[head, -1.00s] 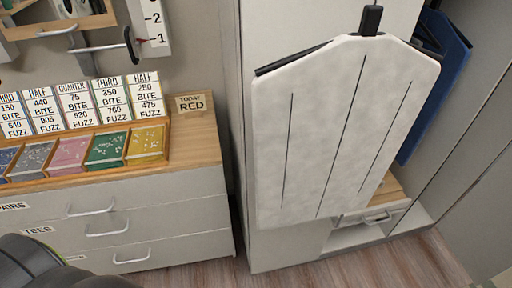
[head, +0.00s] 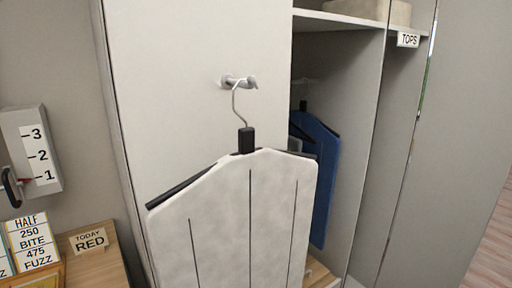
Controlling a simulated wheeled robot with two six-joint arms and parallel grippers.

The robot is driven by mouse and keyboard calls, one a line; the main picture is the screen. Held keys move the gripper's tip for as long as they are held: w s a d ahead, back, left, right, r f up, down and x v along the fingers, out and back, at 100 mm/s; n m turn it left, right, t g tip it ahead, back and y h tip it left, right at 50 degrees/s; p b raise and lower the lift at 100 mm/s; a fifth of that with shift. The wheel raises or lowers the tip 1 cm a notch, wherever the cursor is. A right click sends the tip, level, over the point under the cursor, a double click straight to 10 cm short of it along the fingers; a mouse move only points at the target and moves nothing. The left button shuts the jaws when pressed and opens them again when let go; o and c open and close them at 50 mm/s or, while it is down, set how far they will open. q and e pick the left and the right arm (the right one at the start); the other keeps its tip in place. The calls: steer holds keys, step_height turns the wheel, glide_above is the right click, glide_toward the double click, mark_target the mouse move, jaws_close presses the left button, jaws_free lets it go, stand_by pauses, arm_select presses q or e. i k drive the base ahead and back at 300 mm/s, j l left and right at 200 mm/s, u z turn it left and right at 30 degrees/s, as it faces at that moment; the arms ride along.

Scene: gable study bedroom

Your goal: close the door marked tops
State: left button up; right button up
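The wardrobe is open at its middle. A small white label reading TOPS (head: 408,40) is at the upper right, near the end of the shelf. A large grey panel (head: 465,120) stands to the right of the opening and looks like a door swung open; I cannot tell for certain whether the label belongs to it. No door covers the bay where a blue garment (head: 318,165) hangs. Neither of my grippers is in the head view.
A pale garment (head: 235,220) on a black hanger hangs from a hook (head: 238,82) on the wardrobe's left panel (head: 190,100). A shelf (head: 345,22) carries a beige box (head: 375,10). A wooden-topped cabinet with a RED sign (head: 89,240) stands at left.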

mark_target(461, 162)
steer(key=i+l+u, duration=0.1)
steer(key=l, duration=0.3)
steer(key=i+l, duration=0.2)
steer(key=l, duration=0.25)
steer(key=i+l+u, duration=0.15)
steer(key=l, duration=0.3)
steer(key=i+l+u, duration=0.1)
steer(key=l, duration=0.3)
steer(key=i+l+u, duration=0.1)
steer(key=l, duration=0.35)
steer(key=i+l, duration=0.1)
steer(key=l, duration=0.4)
steer(key=l+u, duration=0.15)
steer(key=l, duration=0.35)
steer(key=l+u, duration=0.2)
steer(key=l, duration=0.35)
steer(key=k+l+u, duration=0.15)
steer(key=l, duration=0.35)
steer(key=l+u, duration=0.2)
steer(key=l, duration=0.3)
steer(key=k+l+u, duration=0.15)
steer(key=l, duration=0.35)
steer(key=l+u, duration=0.35)
steer(key=l, duration=1.5)
